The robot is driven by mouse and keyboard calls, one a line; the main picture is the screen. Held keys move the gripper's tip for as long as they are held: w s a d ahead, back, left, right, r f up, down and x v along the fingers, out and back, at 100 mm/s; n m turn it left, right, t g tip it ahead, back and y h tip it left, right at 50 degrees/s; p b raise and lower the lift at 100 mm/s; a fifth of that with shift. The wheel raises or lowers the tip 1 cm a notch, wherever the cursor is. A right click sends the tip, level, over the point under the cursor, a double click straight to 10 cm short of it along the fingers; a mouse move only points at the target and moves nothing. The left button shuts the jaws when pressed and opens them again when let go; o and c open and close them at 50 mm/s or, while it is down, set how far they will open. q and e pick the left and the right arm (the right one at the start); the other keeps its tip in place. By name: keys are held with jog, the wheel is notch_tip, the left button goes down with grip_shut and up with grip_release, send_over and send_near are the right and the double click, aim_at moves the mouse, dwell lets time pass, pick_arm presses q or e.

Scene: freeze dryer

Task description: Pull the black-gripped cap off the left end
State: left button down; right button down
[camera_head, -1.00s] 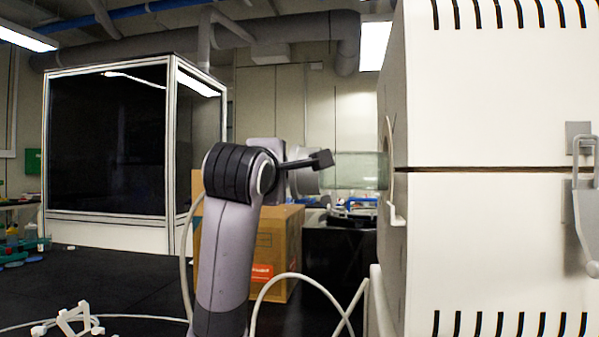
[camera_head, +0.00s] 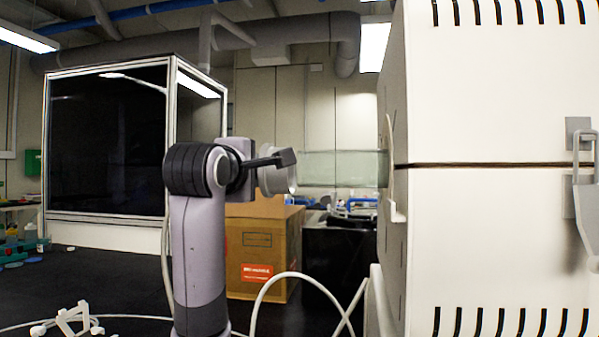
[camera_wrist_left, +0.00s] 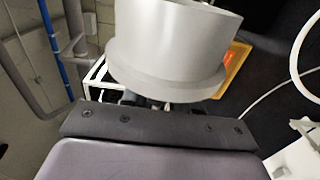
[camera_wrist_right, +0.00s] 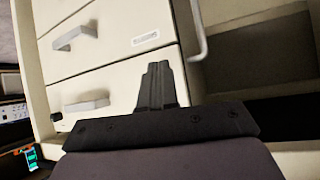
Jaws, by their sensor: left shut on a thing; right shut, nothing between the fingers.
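The pale grey cap (camera_head: 278,179) is at the left end of the glass tube (camera_head: 345,168), which sticks out of the white furnace. My left gripper (camera_head: 287,158) is shut on the cap. The cap's rim lies close to the tube's end; I cannot tell whether they touch. The left wrist view shows the round, wide-flanged cap (camera_wrist_left: 165,50) close up; the fingertips are hidden behind it. No black grip can be made out separately from my dark fingers. My right gripper (camera_wrist_right: 157,85) is shut and empty in front of pale drawers.
The furnace body (camera_head: 490,240) fills the right side, with a latch (camera_head: 583,185) on its front. A cardboard box (camera_head: 262,245) stands behind my left arm. A dark-windowed enclosure (camera_head: 108,140) is at the left. White hoses run across the black bench. Drawers (camera_wrist_right: 80,40) face my right gripper.

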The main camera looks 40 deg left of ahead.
pick_arm(q)
jog(key=shift+s+a+r, duration=0.1)
jog(key=shift+s+a, duration=0.45)
jog(key=shift+a, duration=0.35)
jog(key=s, duration=0.6)
jog(key=shift+s+d+b, duration=0.15)
jog(key=shift+s+b, duration=0.2)
